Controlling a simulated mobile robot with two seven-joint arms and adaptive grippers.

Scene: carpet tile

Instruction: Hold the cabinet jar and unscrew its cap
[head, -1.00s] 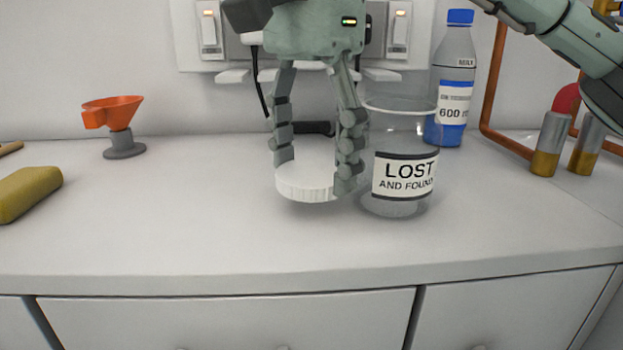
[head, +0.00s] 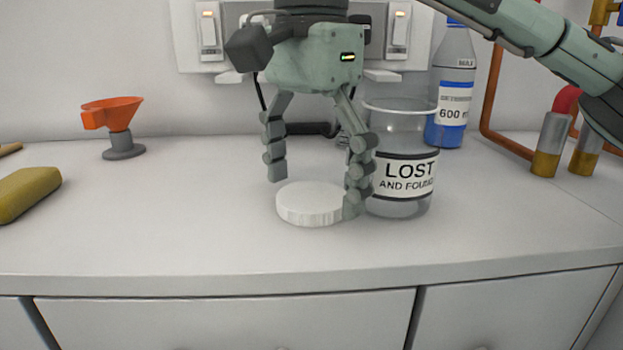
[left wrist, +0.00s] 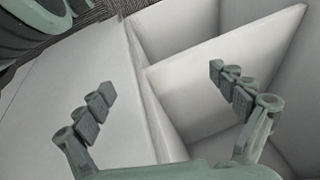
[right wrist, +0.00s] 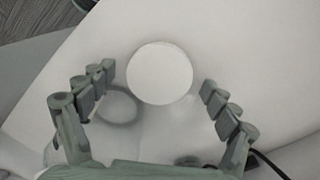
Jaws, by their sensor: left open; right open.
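The clear jar (head: 402,205) labelled "LOST AND FOUND" stands upright and uncapped on the countertop. The white ribbed cap (head: 311,207) lies flat on the countertop to the left of the jar. My right gripper (head: 318,192) is open at the cap, with its right finger close to the jar's left side. In the right wrist view, the cap (right wrist: 160,73) lies beyond and between the open fingers, and the jar's round rim (right wrist: 118,106) shows by the left finger. My left gripper (left wrist: 163,78) is open and empty in its wrist view; it is absent from the head view.
A bottle with a blue cap (head: 452,95) stands behind the jar. An orange funnel (head: 113,112) on a grey stand and a yellow sponge-like block (head: 27,194) are at left. Copper pipes (head: 497,100) run at right. The front left countertop is clear.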

